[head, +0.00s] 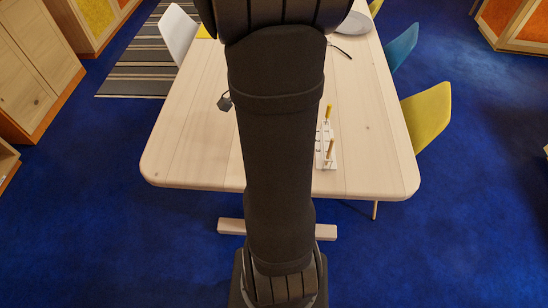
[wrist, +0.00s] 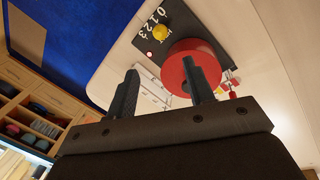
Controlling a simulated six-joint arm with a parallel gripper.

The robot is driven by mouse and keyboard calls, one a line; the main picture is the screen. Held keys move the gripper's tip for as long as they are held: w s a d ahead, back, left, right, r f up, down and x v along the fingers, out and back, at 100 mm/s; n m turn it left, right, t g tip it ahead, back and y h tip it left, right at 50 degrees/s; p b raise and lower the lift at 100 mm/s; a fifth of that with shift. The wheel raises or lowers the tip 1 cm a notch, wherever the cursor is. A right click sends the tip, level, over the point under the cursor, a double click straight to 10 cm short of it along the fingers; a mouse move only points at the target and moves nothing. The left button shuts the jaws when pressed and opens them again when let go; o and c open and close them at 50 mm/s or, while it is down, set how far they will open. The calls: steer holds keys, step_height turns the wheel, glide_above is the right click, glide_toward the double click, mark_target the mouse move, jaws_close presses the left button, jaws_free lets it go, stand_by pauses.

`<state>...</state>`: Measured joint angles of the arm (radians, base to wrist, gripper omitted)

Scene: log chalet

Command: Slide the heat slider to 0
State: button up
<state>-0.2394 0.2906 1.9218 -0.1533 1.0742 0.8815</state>
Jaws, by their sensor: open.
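A dark panel (wrist: 178,18) with white marks 0, 1, 2 and 3 shows at the top of the wrist view. A round yellow knob (wrist: 160,32) sits beside the row of numbers, around the middle of it; I cannot tell its exact mark. White lettering beside it is hard to read. My gripper (wrist: 160,66) is open, its two dark fingers apart with nothing between them. The fingers appear apart from the knob. The right finger overlaps a large red disc (wrist: 180,52) in the picture.
The pale wooden table (head: 190,150) bears a white rack with yellow pegs (head: 329,148), a small dark object (head: 225,102) and a grey round thing (head: 354,23). Chairs (head: 428,115) stand along its right side.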

steer(key=f, duration=0.4)
steer(key=s+d+f, duration=0.1)
steer(key=f, duration=0.4)
steer(key=d+f, duration=0.1)
steer(key=f, duration=0.4)
steer(key=shift+s+d+f, duration=0.2)
steer(key=shift+s, duration=0.05)
